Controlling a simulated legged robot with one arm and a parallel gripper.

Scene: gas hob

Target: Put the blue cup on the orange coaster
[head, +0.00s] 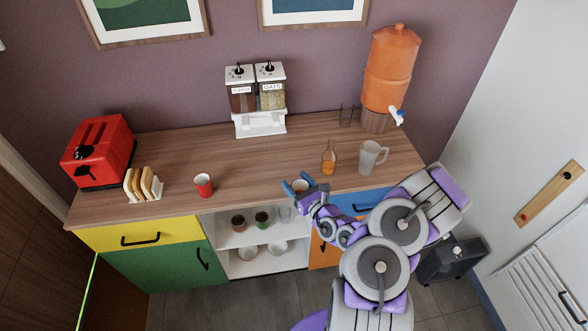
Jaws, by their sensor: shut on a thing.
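My gripper (299,185) is at the front edge of the wooden counter, right of its middle. Its bluish fingers are shut on a small cup-like thing (300,186) with pale and orange tones. The thing is partly hidden by the fingers, and I cannot tell its true colour or whether it touches the counter. I cannot make out a separate blue cup or an orange coaster. A red cup (203,186) stands upright on the counter to the left, apart from my gripper.
The wooden counter (245,172) is clear between the red cup and my gripper. A bottle (329,158) and a clear jug (371,158) stand to the right. Behind are cereal dispensers (257,98) and an orange drink dispenser (390,68). A toaster (98,152) and toast rack (143,185) are left.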

